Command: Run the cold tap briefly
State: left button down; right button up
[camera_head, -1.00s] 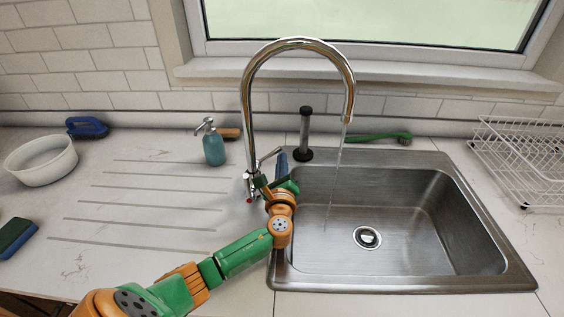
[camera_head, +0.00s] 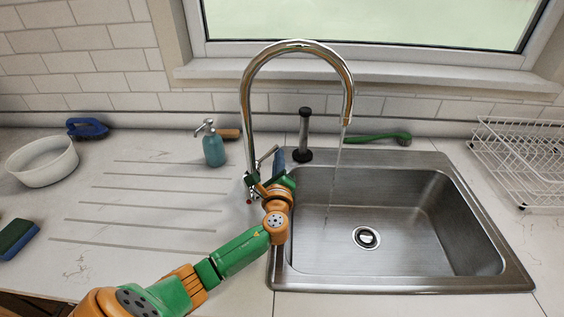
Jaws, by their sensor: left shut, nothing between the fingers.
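The chrome tap (camera_head: 246,95) arches over the sink with its spout end above the basin. A thin stream of water (camera_head: 337,170) falls from the spout into the steel sink (camera_head: 420,220). A small lever (camera_head: 268,155) sticks out at the tap's base, with a red-marked part (camera_head: 250,201) low on the other side. My left gripper (camera_head: 257,185) is at the tap's base, just under the lever, shut and empty. My wrist hides part of the base, and I cannot tell whether the fingers touch a handle. My right gripper is out of view.
A teal soap bottle (camera_head: 214,150) stands left of the tap. A white bowl (camera_head: 42,165), sponge (camera_head: 16,238) and wire rack (camera_head: 520,160) flank the counter.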

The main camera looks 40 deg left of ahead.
pick_arm(q)
jog(key=shift+s+a+r, duration=0.1)
jog(key=shift+a+r, duration=0.05)
jog(key=shift+r, duration=0.2)
jog(key=shift+s+a+r+n, duration=0.2)
jog(key=shift+a+r+n, duration=0.1)
jog(key=shift+n, duration=0.5)
jog(key=shift+s+a+r+n, duration=0.15)
jog(key=shift+a+r+n, duration=0.05)
jog(key=shift+n, duration=0.55)
jog(key=shift+s+a+r+n, duration=0.1)
jog(key=shift+a+r+n, duration=0.15)
jog(key=shift+n, duration=0.55)
jog(key=shift+s+a+r+n, duration=0.15)
jog(key=shift+a+n, duration=0.05)
jog(key=shift+n, duration=0.55)
